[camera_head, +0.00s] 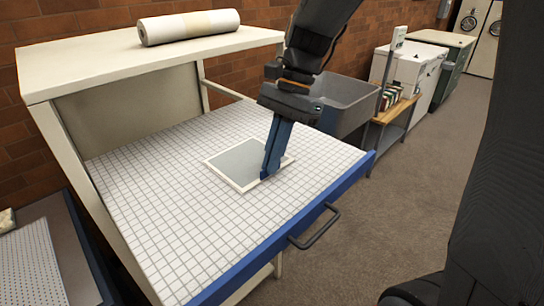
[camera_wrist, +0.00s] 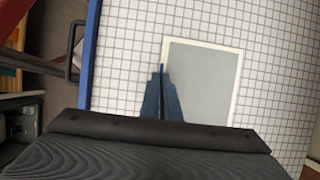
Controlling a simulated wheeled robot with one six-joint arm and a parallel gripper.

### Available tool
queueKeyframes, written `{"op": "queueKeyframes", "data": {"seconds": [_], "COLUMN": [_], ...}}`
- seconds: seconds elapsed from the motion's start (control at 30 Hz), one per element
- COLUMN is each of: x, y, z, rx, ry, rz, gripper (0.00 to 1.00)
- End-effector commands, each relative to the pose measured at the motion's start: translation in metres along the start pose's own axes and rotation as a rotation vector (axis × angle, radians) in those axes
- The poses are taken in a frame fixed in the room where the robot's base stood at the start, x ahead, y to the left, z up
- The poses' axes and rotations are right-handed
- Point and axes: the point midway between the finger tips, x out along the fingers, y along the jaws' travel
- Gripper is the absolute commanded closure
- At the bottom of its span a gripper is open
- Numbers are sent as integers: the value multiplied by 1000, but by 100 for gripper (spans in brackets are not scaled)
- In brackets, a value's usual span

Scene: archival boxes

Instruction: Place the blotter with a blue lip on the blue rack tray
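The blotter (camera_head: 240,162) is a grey square panel with a pale border. It appears flat on or very close to the white-gridded tray, which has a blue front edge (camera_head: 300,224); any small gap cannot be told. It also shows in the wrist view (camera_wrist: 205,85), right of the fingers. A thin blue lip (camera_wrist: 162,67) shows at its left border there. My gripper (camera_head: 267,175) points down at the blotter's near right border. Its blue fingers are close together on both sides of the lip. The fingers hide part of that border.
A dark handle (camera_head: 314,227) sticks out from the tray front. A cream shelf (camera_head: 120,62) with a paper roll (camera_head: 188,26) stands above the tray's back left. A grey bin (camera_head: 345,100) stands behind the tray. The gridded surface around the blotter is clear.

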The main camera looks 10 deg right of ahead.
Motion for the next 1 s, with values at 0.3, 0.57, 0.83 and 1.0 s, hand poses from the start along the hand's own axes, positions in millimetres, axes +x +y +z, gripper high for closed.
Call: {"op": "queueKeyframes", "data": {"seconds": [0.3, 0.57, 0.83, 1.0], "x": [1, -5, -53, -86], "y": [0, -1, -1, -1], "z": [0, 0, -1, -1], "rx": [0, 0, 0, 0], "ry": [0, 0, 3, 1], "rz": [0, -1, -4, -4], "gripper": [79, 79, 79, 79]}}
